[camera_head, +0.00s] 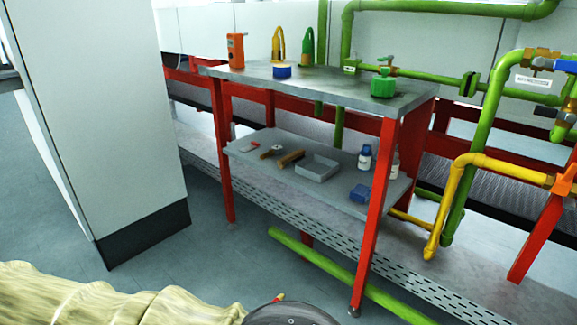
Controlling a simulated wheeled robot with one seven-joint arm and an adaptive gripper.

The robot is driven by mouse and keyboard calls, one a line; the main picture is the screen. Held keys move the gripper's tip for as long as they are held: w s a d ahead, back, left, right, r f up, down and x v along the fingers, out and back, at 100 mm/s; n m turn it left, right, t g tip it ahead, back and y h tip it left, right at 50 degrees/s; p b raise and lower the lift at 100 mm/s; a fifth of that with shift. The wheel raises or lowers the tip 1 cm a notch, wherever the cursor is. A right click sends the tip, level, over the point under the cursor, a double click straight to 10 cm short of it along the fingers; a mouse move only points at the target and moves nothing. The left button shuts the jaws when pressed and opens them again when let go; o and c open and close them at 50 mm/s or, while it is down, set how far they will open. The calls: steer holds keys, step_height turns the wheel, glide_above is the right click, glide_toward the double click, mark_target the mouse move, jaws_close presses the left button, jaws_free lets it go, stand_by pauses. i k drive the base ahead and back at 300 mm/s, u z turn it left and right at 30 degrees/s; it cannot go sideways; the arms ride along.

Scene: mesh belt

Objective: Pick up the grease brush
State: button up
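Several small tools lie on the lower shelf (235,148) of a red-framed table. One is a short tool with a tan handle and a dark part (271,151), which may be the grease brush. To its right lies a brown, block-like brush (291,158), which may also be it. At this size I cannot tell which one is the grease brush. Both lie flat, left of a grey open tray (317,167). My gripper is not clearly in view; only a dark rounded part shows at the bottom edge, and I cannot identify it.
The table's top (335,88) overhangs the shelf, with red legs at the corners. Bottles (365,158) and a blue box (361,193) stand on the shelf's right. A white cabinet (100,110) stands left. A green pipe (330,270) crosses the floor. Pale yellow wrinkled material (110,305) fills the bottom left.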

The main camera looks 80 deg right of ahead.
mark_target(280, 297)
steer(key=k, duration=0.35)
steer(key=z, duration=1.8)
steer(key=i, duration=0.5)
steer(key=z, duration=0.1)
